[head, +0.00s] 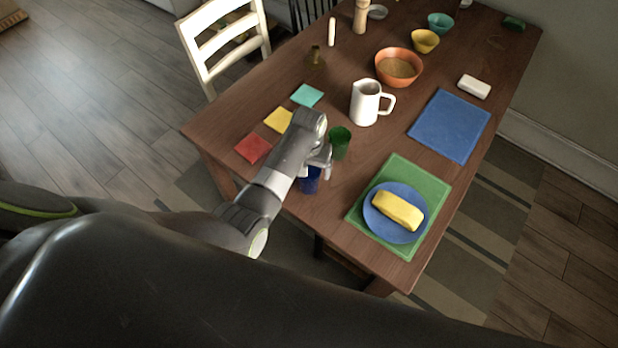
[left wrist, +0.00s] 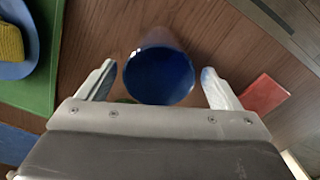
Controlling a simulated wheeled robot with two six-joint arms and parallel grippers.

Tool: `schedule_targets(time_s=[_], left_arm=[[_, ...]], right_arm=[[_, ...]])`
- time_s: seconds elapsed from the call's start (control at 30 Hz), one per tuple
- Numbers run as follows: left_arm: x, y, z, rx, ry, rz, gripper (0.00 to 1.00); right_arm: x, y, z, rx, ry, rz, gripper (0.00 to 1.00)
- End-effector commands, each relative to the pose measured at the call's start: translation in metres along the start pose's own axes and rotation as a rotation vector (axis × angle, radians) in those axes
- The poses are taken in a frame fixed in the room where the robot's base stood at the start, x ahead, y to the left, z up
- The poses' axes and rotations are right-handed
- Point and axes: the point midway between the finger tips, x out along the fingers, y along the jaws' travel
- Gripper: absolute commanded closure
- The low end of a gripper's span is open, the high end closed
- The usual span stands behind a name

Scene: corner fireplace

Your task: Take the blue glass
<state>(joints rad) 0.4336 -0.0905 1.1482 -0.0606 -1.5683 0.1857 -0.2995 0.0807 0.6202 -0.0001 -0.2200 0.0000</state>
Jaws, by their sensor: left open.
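The blue glass (head: 310,181) stands upright near the front edge of the wooden table, partly hidden by my left gripper in the head view. In the left wrist view the blue glass (left wrist: 159,75) shows from above, between the two fingers. My left gripper (head: 318,168) is open, with one finger on each side of the glass; it also shows in the left wrist view (left wrist: 160,85). A gap shows on both sides, so the fingers do not appear to grip it. My right gripper is not in view.
A green glass (head: 340,143) stands just behind the blue one. A white pitcher (head: 365,104) is farther back. To the right, a blue plate (head: 377,225) with a yellow block (head: 398,211) sits on a green mat (head: 430,172). Red (head: 253,149) and yellow squares lie left.

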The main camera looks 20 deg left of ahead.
Motion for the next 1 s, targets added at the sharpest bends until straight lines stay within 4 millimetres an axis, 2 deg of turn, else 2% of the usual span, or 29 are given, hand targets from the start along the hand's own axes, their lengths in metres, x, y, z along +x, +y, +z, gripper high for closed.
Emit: schedule_targets(time_s=[0.1, 0.3, 0.6, 1.0], left_arm=[[0.013, 0.001, 0.002, 0.0, -0.004, -0.001, 0.14], [0.032, 0.001, 0.001, 0.0, -0.001, 0.0, 0.14], [0.035, 0.001, 0.001, 0.0, 0.001, 0.0, 0.14], [0.035, 0.001, 0.001, 0.0, 0.0, 0.0, 0.67]], right_arm=[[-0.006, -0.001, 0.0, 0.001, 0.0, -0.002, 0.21], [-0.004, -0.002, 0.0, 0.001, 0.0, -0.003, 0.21], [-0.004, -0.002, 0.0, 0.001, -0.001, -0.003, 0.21], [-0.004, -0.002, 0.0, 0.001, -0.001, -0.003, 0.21]])
